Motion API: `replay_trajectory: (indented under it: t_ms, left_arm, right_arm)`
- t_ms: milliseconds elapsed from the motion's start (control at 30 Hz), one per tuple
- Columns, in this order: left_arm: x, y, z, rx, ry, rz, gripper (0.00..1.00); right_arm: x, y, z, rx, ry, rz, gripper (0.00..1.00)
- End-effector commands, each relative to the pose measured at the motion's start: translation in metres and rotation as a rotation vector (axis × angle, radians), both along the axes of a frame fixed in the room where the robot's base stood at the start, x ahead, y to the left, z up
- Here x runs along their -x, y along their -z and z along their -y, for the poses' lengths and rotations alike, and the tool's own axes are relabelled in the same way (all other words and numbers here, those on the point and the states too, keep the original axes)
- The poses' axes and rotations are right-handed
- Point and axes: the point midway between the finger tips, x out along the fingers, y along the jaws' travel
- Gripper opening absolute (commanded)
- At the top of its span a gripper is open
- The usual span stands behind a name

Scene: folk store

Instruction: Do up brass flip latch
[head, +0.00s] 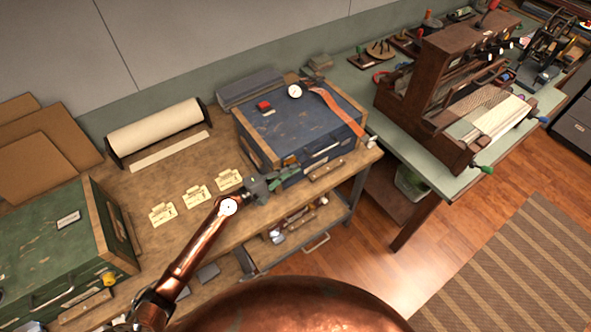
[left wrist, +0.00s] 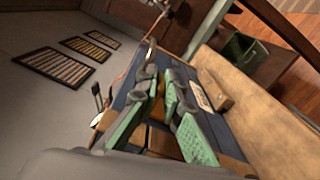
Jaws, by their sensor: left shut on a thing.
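A worn blue chest (head: 290,125) with wooden edge trim stands on the workbench, its lid down. A brass-coloured latch piece (head: 290,160) shows on its front face. My left gripper (head: 286,175) is at this front face, right at the latch, with its green-padded fingers closed. In the left wrist view the fingers (left wrist: 163,82) come close together against the blue chest (left wrist: 134,98). They are shut on the latch, which they mostly hide, so its exact angle cannot be told. My right gripper is not in view.
On the lid lie an orange strap (head: 330,100), a white dial (head: 295,91) and a small red item (head: 264,105). Pale tags (head: 196,194) lie on the bench left of the chest. A green chest (head: 60,240) stands at left, a loom (head: 450,95) at right.

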Motion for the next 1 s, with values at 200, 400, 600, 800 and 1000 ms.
replay_trajectory:
  t_ms: [200,400,600,800,1000]
  left_arm:
    - [0.0,0.003,-0.001,0.0,-0.002,-0.006,0.1]
    - [-0.001,0.002,0.0,-0.001,-0.001,-0.002,0.24]
    - [-0.001,0.001,0.0,-0.001,0.0,0.0,0.24]
    - [0.005,0.001,-0.007,-0.002,-0.002,0.0,0.24]
    - [0.027,0.002,-0.036,-0.003,-0.003,-0.002,0.24]
  right_arm:
    - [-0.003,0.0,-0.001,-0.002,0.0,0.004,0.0]
    - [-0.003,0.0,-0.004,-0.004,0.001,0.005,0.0]
    - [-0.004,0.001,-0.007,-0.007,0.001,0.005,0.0]
    - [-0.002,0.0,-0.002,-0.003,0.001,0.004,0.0]
    - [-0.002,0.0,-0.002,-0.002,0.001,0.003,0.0]
